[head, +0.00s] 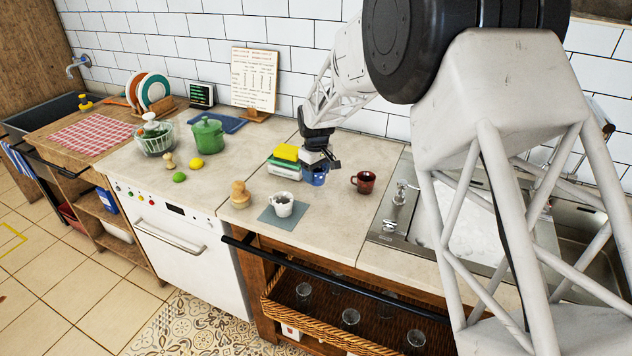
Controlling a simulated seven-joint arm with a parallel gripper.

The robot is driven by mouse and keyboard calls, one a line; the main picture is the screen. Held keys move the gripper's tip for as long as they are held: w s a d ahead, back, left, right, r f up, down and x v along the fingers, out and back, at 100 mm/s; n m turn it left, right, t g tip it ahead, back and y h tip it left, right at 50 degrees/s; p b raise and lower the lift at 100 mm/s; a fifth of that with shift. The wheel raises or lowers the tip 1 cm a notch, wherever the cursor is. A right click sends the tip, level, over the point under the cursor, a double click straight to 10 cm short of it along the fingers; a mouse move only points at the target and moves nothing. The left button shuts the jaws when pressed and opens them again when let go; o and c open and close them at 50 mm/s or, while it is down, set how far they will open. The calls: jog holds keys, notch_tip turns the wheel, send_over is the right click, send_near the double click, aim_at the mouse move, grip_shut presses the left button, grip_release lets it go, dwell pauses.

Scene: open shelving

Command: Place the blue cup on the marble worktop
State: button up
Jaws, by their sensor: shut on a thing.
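The blue cup (314,178) is at my gripper (322,166), over the back part of the marble worktop (335,222). My gripper is shut on the cup from above and hides its upper part. The cup looks upright. I cannot tell from this view whether its base touches the worktop or hangs just above it.
A dark red mug (363,182) stands close to the right of the cup. Yellow and green sponges on a white box (284,163) stand close to its left. A white mug (282,204) stands on a grey mat, beside a wooden jar (240,194). The front right worktop is clear.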

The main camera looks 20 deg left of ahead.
aim_at(316, 181)
jog(key=shift+f, duration=1.75)
jog(key=shift+f, duration=0.1)
jog(key=o, duration=1)
jog(key=shift+c, duration=0.2)
notch_tip(316, 181, up, 12)
jog(key=shift+d, duration=0.1)
